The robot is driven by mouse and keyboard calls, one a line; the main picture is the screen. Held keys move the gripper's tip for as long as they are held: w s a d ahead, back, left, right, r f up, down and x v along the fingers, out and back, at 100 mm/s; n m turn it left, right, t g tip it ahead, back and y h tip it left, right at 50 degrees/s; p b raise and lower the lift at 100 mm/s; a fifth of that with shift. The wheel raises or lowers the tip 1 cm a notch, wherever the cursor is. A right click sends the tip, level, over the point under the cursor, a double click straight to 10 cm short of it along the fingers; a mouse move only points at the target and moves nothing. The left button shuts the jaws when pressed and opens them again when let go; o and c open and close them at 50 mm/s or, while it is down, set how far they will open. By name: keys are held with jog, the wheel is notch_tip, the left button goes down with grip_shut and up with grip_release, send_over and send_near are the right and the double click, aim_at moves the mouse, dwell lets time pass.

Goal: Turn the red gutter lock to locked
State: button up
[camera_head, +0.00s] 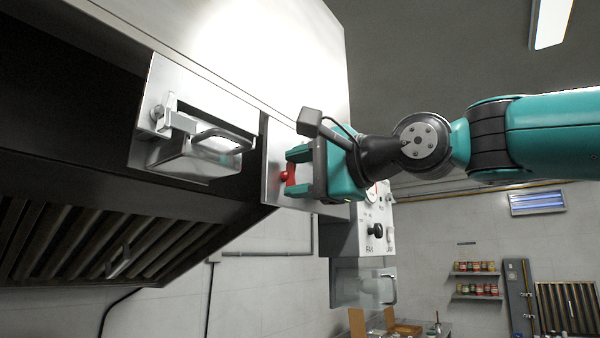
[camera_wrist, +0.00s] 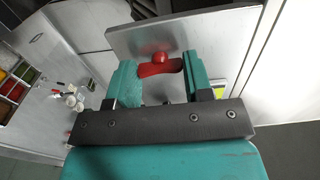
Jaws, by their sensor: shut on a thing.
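The red gutter lock (camera_head: 284,176) is on a steel plate (camera_head: 271,160) at the hood's end. In the wrist view the lock shows as a round red knob (camera_wrist: 160,58) with a red lever (camera_wrist: 153,69) beneath it. My gripper (camera_head: 294,173) reaches the plate from the right, and its teal fingers stand on both sides of the lever. In the wrist view my gripper (camera_wrist: 160,80) is shut on the red lever, which lies roughly crosswise between the fingers. Part of the lock is hidden by the fingers in the head view. No lock markings are readable.
A clear grease cup (camera_head: 196,158) in a metal bracket hangs on the hood left of the lock. Below my gripper is a control box (camera_head: 376,232) with black knobs. Hood filters (camera_head: 90,235) lie lower left. Shelves with jars (camera_head: 476,268) are far back right.

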jog(key=o, duration=0.9)
jog(key=shift+d, duration=0.1)
jog(key=shift+b+v, duration=2.6)
jog(key=shift+v, duration=6.05)
